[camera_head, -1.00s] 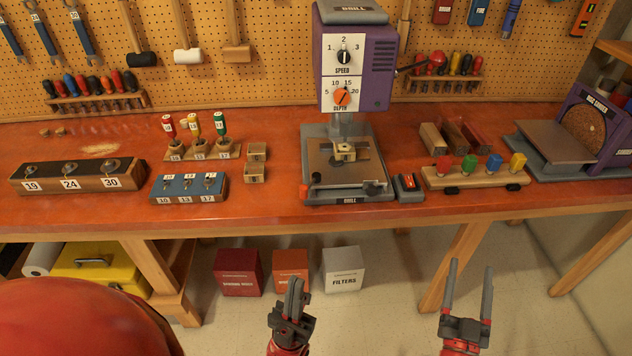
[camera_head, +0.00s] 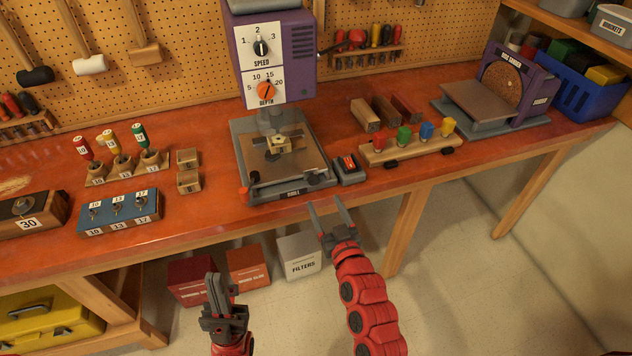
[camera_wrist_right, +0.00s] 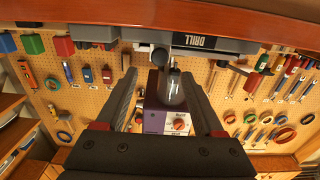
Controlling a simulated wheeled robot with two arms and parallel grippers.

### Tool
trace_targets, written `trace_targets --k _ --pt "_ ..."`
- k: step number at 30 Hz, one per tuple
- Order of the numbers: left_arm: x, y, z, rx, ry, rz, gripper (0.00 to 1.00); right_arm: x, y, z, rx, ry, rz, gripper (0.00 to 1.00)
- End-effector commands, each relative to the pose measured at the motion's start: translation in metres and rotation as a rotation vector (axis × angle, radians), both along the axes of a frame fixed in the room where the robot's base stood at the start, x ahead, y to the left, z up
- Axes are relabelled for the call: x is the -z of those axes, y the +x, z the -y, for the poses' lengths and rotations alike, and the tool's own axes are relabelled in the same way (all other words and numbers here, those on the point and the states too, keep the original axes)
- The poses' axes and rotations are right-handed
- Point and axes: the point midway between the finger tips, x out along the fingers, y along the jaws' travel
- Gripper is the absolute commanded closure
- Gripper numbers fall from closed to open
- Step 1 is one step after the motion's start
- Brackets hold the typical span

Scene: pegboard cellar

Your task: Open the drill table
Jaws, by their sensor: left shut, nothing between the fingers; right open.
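The purple drill press (camera_head: 266,62) stands on the red workbench, with white SPEED and DEPTH dial panels. Its drill table (camera_head: 285,160) is a brown plate in a grey frame, with a small wooden block on top. My right gripper (camera_head: 331,212) is open and empty, just in front of and below the bench edge near the drill's front. In the right wrist view, the drill's labelled front edge (camera_wrist_right: 195,42) lies beyond the open fingers. My left gripper (camera_head: 222,292) is shut and empty, low in front of the bench.
A small box with a red switch (camera_head: 347,168) sits right of the drill. A peg rack (camera_head: 410,148) and a disc sander (camera_head: 505,88) stand further right. Boxes (camera_head: 299,257) stand under the bench.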

Motion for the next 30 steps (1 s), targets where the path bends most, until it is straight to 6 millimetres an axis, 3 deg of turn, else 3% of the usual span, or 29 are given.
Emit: trace_targets --k 6,12,25,30 --pt "-0.014 0.000 0.000 0.000 0.000 0.000 1.00 -0.004 0.040 -0.013 -0.001 0.000 0.001 0.30" --pt "-0.019 0.000 0.000 0.000 0.000 0.000 1.00 -0.002 0.061 -0.020 -0.002 0.000 0.000 0.30" --pt "-0.020 0.000 0.000 0.000 0.000 0.000 1.00 0.001 0.069 -0.022 0.000 0.000 -0.001 0.30" --pt "-0.020 0.000 0.000 0.000 0.000 0.000 1.00 0.000 0.068 -0.022 0.000 0.000 0.000 0.59"
